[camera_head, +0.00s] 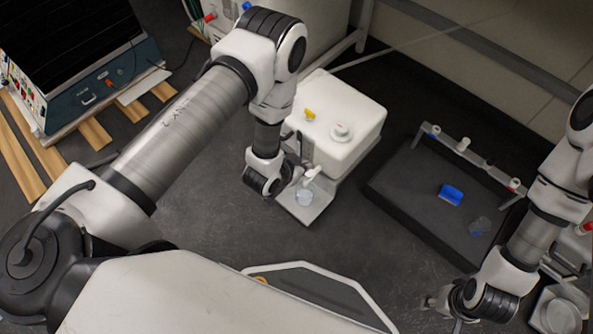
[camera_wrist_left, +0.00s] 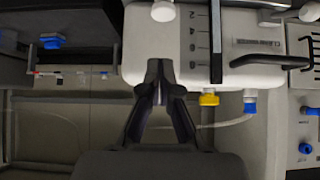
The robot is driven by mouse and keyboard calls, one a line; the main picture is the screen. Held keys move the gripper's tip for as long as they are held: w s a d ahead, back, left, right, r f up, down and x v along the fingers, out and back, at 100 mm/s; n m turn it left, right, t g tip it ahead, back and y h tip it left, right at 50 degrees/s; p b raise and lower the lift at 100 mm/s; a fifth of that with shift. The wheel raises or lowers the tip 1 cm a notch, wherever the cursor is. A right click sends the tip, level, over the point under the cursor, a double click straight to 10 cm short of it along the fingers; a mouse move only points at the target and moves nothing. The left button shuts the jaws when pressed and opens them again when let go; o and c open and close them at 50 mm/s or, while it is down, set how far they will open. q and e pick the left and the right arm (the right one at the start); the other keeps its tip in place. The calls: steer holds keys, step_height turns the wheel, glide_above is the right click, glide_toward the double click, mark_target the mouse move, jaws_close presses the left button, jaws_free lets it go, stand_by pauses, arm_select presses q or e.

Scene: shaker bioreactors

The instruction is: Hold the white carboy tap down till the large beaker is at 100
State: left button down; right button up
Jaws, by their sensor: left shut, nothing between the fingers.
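The white carboy (camera_head: 350,125) is a box-shaped tank, with a yellow cap and a white cap on top in the head view. Its white tap (camera_head: 310,174) sticks out at the near side, above a small clear beaker (camera_head: 304,197) on a pale plate. The beaker's reading is too small to make out. My left gripper (camera_head: 292,181) is shut and empty, close beside the tap; contact cannot be told. In the left wrist view its closed fingers (camera_wrist_left: 160,88) point toward the carboy's marked white body (camera_wrist_left: 198,45). My right gripper (camera_head: 440,311) is low at the right, its fingers unclear.
A dark tray (camera_head: 400,205) with a rail of fittings, a blue piece (camera_head: 451,194) and a small clear vessel (camera_head: 480,227) lies right of the carboy. A blue-grey instrument box (camera_head: 95,85) stands at upper left.

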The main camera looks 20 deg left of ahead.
mark_target(307, 176)
arm_select(q)
steer(key=f, duration=0.1)
steer(key=w+f+b, duration=0.1)
steer(key=f, duration=0.1)
steer(key=f+b, duration=0.1)
steer(key=f, duration=0.1)
steer(key=shift+w+d, duration=0.3)
steer(key=shift+w, duration=0.1)
steer(key=shift+f+b, duration=0.3)
steer(key=shift+f, duration=0.2)
